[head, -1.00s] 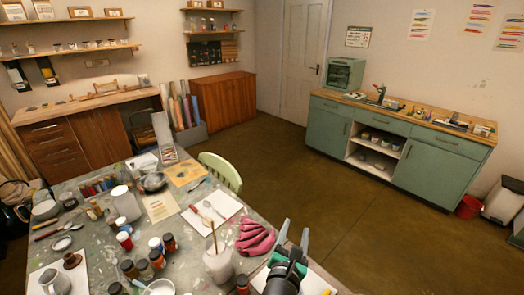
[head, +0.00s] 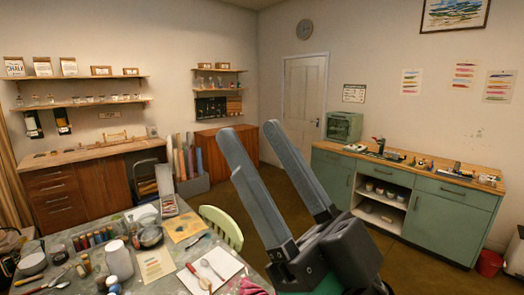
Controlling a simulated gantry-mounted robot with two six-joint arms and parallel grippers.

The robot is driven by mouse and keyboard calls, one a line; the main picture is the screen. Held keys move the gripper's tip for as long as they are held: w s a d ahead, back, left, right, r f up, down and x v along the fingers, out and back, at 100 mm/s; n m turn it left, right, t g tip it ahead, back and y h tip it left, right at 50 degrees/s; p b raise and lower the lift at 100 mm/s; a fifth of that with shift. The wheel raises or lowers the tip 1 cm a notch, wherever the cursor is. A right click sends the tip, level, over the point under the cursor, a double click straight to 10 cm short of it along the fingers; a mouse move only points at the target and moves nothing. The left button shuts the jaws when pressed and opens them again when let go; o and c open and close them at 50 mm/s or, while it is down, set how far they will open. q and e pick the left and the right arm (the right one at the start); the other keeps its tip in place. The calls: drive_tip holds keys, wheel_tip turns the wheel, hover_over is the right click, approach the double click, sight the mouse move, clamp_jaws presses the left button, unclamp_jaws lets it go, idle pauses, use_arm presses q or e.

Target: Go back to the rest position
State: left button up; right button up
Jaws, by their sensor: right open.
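My right gripper (head: 278,170) shows large in the middle of the head view, raised above the right side of the pigment table. Its two long grey fingers point up and to the left, well apart, with nothing between them. My left gripper is not in the head view. The pigment table (head: 215,282) fills the lower left, with its near part cut off by the frame.
On the table stand a white jar (head: 119,260), a dark bowl (head: 150,237) and a white sheet (head: 228,262) with a spoon. A pale green chair (head: 222,226) stands at the far edge. A green cabinet (head: 440,215) stands right. Brown floor lies between.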

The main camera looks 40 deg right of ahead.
wheel_tip(320, 180, up, 30)
drive_tip(key=p, duration=3)
drive_tip(key=shift+y, duration=0.3)
drive_tip(key=shift+o, duration=1.1)
drive_tip(key=shift+f, duration=0.25)
drive_tip(key=o, duration=0.4)
